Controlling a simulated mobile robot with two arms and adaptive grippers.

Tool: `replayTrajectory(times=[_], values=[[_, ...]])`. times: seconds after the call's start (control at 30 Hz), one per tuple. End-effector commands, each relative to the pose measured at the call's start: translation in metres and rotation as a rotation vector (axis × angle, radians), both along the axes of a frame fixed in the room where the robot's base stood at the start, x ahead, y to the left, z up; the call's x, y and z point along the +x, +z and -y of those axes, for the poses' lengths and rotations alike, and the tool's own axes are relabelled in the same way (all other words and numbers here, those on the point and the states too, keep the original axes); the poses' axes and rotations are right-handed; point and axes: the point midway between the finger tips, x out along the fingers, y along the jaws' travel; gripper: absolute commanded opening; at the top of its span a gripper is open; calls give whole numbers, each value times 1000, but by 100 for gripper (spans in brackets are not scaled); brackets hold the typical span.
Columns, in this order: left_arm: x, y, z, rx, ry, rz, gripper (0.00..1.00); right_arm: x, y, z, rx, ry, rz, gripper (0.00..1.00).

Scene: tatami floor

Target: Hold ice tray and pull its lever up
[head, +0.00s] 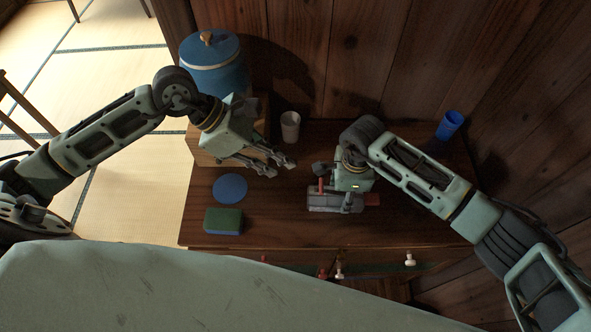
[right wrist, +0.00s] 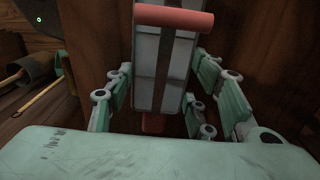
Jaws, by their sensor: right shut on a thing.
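The ice tray (head: 322,201) is a grey tray with red parts, lying on the dark wooden cabinet top. A red bar (right wrist: 173,18), apparently its lever, crosses the top of the right wrist view, with the pale tray body (right wrist: 146,70) below it. My right gripper (head: 350,204) is over the tray and shut on it, with fingers on both sides of the body in the right wrist view (right wrist: 165,105). The gripper hides part of the tray. My left gripper (head: 281,168) is open and empty, above the cabinet top to the left of the tray.
A blue lidded container (head: 211,75) stands on a wooden box (head: 205,150) at the back left. A pale cup (head: 290,127) and a blue cup (head: 449,125) stand farther back. A blue disc (head: 230,188) and a green-and-blue block (head: 223,220) lie at the left.

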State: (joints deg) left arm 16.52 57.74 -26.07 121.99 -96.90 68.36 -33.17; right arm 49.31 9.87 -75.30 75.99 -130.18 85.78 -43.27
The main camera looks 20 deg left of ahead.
Motion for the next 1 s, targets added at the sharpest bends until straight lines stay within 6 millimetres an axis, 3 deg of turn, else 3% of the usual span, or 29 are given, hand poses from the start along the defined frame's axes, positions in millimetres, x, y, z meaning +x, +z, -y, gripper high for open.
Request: replayTrajectory(times=[0.17, 0.3, 0.43, 0.6, 0.7, 0.83, 0.93, 0.97, 1.0], values=[[-16, 27, 44, -257, 142, -178, 27, 0, 0, 0, 0, 0, 0, 13], [-26, 69, 82, -554, 332, -461, 27, 0, 0, 0, 0, 0, 0, 13], [-23, 108, 101, -810, 524, -781, 27, 0, 0, 0, 0, 0, 0, 13], [-5, 143, 103, -1095, 794, -1257, 27, 0, 0, 0, 0, 0, 0, 13], [11, 150, 96, -1234, 962, -1559, 27, 0, 0, 0, 0, 0, 0, 13], [31, 141, 81, -1385, 1199, -1966, 27, 0, 0, 0, 0, 0, 0, 13], [42, 119, 68, -1475, 1400, -2282, 27, 0, 0, 0, 0, 0, 0, 13], [44, 111, 64, 1473, -1441, 2336, 27, 0, 0, 0, 0, 0, 1, 13], [45, 98, 59, 1366, -1392, 2238, 27, 0, 0, 0, 0, 0, 1, 13]])
